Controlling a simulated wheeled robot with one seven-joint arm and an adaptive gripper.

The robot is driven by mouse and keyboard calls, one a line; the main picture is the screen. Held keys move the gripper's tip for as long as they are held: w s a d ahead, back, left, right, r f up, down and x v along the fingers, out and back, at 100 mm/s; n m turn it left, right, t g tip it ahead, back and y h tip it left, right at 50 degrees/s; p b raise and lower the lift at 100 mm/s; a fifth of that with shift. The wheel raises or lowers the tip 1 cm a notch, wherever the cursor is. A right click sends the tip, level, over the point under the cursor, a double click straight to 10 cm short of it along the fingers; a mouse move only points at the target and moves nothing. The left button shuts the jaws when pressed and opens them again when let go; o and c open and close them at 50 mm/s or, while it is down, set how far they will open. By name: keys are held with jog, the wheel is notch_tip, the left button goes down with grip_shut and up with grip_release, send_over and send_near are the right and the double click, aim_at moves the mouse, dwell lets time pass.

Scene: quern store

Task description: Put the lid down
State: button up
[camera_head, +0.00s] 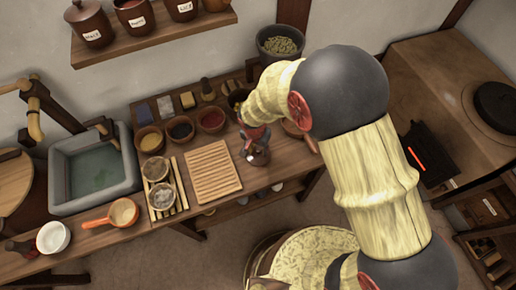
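My gripper (256,148) is at the end of my arm, low over the worktop just right of the slatted wooden board (212,171). A small dark round piece shows at its tip, and I cannot tell whether this is a held lid or part of the gripper. The finger opening is too small and covered to read. No loose lid can be made out for sure. A labelled brown jar (91,27) on the wall shelf has a knobbed lid on it. My forearm hides part of the worktop's right side.
Small bowls of red (211,119), dark (180,129) and yellow (151,141) contents stand behind the slatted board. A grey stone basin (93,166) holds water at left. An orange-handled pan (122,213) lies front left. A pot of green stuff (280,44) stands behind.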

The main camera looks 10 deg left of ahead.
aim_at(256, 156)
notch_tip(256, 156, up, 12)
jog(key=s+f+p, duration=0.1)
jog(key=p, duration=0.1)
jog(key=w+d+r, duration=0.2)
jog(key=d+r, duration=0.5)
jog(key=r, duration=0.4)
jog(key=s+d+r+n+t, duration=0.1)
jog(key=s+d+r+t, duration=0.1)
jog(key=s+d+r, duration=0.5)
jog(key=s+d+r+n+t, duration=0.1)
jog(key=s+d+r+t, duration=0.1)
jog(key=s+d+r, duration=0.6)
jog(key=d+r, duration=0.2)
jog(key=d, duration=0.3)
jog(key=shift+s+r+n, duration=0.15)
jog(key=shift+r+n, duration=0.2)
jog(key=shift+n, duration=0.05)
jog(key=shift+a, duration=0.15)
jog(key=shift+c, duration=0.6)
